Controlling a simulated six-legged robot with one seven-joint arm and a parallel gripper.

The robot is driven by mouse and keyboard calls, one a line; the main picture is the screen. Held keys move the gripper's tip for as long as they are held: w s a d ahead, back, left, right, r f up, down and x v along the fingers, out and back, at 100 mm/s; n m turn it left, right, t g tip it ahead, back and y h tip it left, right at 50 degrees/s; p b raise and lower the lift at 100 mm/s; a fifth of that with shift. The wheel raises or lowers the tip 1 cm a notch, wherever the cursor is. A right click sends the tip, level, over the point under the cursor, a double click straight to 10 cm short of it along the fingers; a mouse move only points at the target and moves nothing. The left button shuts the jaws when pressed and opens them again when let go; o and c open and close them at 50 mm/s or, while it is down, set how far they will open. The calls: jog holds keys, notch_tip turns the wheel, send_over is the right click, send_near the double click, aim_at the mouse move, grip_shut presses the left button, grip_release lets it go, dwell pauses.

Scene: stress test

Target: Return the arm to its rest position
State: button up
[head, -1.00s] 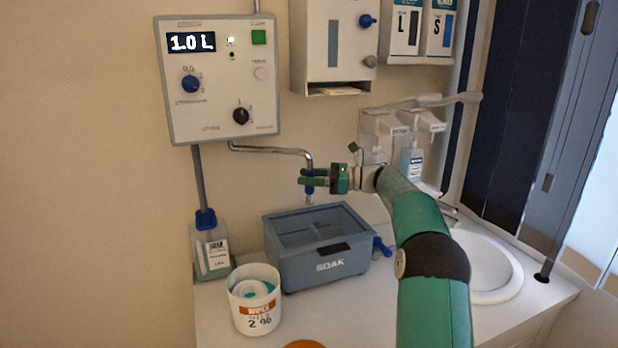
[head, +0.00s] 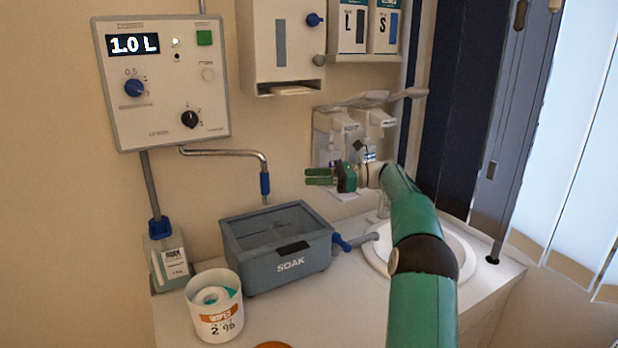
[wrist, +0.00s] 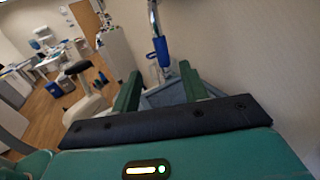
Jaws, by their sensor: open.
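My gripper (head: 320,177) is at the end of my green arm in the head view, pointing left. It is held in the air above and to the right of the grey SOAK box (head: 277,262), in front of the wall dispensers. In the wrist view the two green fingers of my gripper (wrist: 158,88) stand apart with nothing held between them. The blue-tipped spout (head: 265,184) hangs to the left of my gripper, apart from it; it also shows beyond the fingers in the wrist view (wrist: 161,50).
A wall control unit (head: 160,85) reads 1.0 L. A wipes tub (head: 215,318) and a bottle (head: 168,265) stand left of the box. A sink (head: 450,262) lies behind my arm. Wall dispensers (head: 345,135) are close behind my gripper. Blinds (head: 575,130) hang at the right.

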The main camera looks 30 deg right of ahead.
dwell(0.3)
jog(key=s+a+r+n+g+h, duration=0.1)
jog(key=s+a+n+g+h, duration=0.15)
jog(key=a, duration=0.65)
jog(key=s+a+r+n+g+h, duration=0.1)
jog(key=s+a+n+h, duration=0.2)
jog(key=a, duration=0.7)
jog(key=s+a+f+n+h, duration=0.2)
jog(key=s+a+n+h, duration=0.5)
jog(key=s, duration=0.6)
jog(key=s+f+n+h, duration=0.1)
jog(key=s+f+n, duration=0.2)
jog(key=s, duration=0.3)
jog(key=s+f+n+t+h, duration=0.1)
jog(key=s+f+n, duration=0.2)
jog(key=s, duration=0.4)
jog(key=s+f+n+h, duration=0.1)
jog(key=s+f+n, duration=0.2)
jog(key=s, duration=0.4)
jog(key=shift+s+a+f+n+h, duration=0.2)
jog(key=shift+a+f+n+h, duration=0.15)
jog(key=shift+n, duration=0.5)
